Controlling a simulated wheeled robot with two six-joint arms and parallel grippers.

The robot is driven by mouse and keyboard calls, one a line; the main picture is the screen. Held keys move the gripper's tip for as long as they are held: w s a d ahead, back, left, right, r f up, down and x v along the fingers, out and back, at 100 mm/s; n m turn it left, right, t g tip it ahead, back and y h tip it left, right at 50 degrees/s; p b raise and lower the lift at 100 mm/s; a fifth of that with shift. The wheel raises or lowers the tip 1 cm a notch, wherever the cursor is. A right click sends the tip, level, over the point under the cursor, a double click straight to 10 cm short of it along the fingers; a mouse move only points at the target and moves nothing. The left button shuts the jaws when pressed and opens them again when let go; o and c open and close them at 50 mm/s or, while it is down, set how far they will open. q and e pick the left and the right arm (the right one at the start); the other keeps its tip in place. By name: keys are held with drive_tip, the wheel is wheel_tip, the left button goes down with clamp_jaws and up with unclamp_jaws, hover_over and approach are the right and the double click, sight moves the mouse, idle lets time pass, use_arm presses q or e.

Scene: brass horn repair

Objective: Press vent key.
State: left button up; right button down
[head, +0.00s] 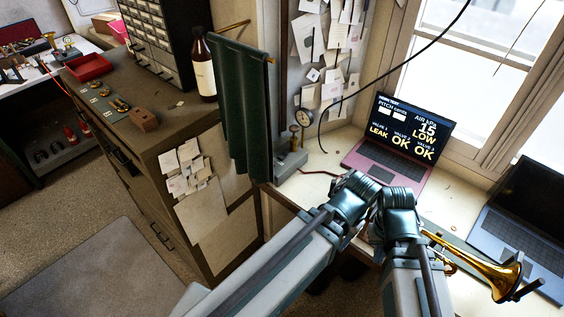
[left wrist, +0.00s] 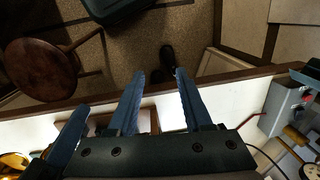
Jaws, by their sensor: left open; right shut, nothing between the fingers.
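A grey block (head: 290,165) stands at the left end of the white bench, with a brass knob (head: 295,135) upright on it and a round gauge behind. I cannot tell which part is the vent key. The block also shows at the right of the left wrist view (left wrist: 285,105). My left gripper (left wrist: 160,75) is open and empty, over the bench's front edge, apart from the block. My right gripper (head: 399,200) is beside it, shut and empty; its fingertips are hidden in the head view. A brass horn (head: 495,275) lies right of my right arm.
A pink laptop (head: 385,150) behind my grippers reads air 15 LOW, valve 1 LEAK, the others OK. A dark laptop (head: 525,230) stands at the right. A green cloth (head: 240,105) hangs left of the block. A black cable loops above the bench. A stool (left wrist: 42,68) stands in front.

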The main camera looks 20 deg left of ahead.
use_arm(q)
drive_tip(key=shift+w+a, duration=0.15)
drive_tip(key=shift+w, duration=0.1)
drive_tip(key=c, duration=0.4)
drive_tip(key=w+a+n, duration=0.1)
drive_tip(key=w+a+n+y, duration=0.1)
drive_tip(key=w, duration=0.1)
drive_tip(key=shift+w+a+n+t, duration=0.15)
drive_tip(key=shift+w+n+t, duration=0.05)
drive_tip(key=shift+n+t, duration=0.1)
clamp_jaws()
drive_tip(key=w+a+r+n+t+y, duration=0.1)
drive_tip(key=w+a+r+n+y, duration=0.1)
drive_tip(key=w+a+n, duration=0.6)
drive_tip(key=w+a+r+n+t+y+b, duration=0.1)
drive_tip(key=w+a+r+n+y, duration=0.2)
drive_tip(key=w+a+n, duration=0.5)
drive_tip(key=shift+w+a+r+y, duration=0.2)
drive_tip(key=shift+w+a+y, duration=0.65)
drive_tip(key=shift+a, duration=1.5)
